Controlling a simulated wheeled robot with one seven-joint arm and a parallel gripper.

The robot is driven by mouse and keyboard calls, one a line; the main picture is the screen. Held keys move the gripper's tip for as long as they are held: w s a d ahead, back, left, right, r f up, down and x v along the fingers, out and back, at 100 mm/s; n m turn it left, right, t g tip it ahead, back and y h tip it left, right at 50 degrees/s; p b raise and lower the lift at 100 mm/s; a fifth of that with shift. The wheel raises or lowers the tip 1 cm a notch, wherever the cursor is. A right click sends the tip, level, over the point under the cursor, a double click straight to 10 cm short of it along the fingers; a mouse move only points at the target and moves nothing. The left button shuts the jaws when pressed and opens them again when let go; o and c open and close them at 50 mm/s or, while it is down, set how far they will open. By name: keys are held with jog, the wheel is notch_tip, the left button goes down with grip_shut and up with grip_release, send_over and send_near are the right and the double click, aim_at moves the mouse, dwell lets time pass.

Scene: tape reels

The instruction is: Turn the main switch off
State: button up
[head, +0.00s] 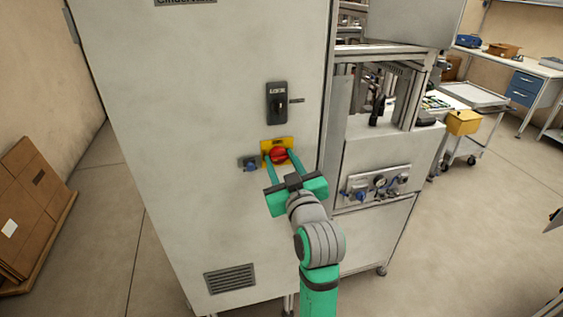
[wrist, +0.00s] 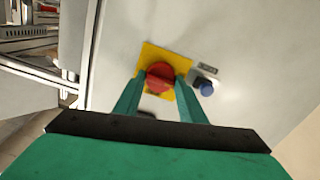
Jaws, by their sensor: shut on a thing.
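The main switch is a red rotary knob (head: 278,155) on a yellow plate (head: 266,147), on the front of a grey cabinet (head: 225,100). The knob also shows in the wrist view (wrist: 160,77), with its yellow plate (wrist: 151,55) tilted in the picture. My gripper (head: 279,158) has one green finger on each side of the knob and is shut on it. Its fingertips cover the knob's sides in the wrist view (wrist: 160,82). The knob's exact angle is hard to tell.
A blue knob (head: 250,164) sits just left of the yellow plate. To the right stands a machine with a gauge panel (head: 377,184). Cardboard (head: 35,205) leans at the left wall. Open floor lies at the right.

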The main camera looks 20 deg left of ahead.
jog(key=o, duration=1)
jog(key=shift+o, duration=0.2)
jog(key=v, duration=1)
jog(key=shift+s+d, duration=0.3)
jog(key=shift+f, duration=0.1)
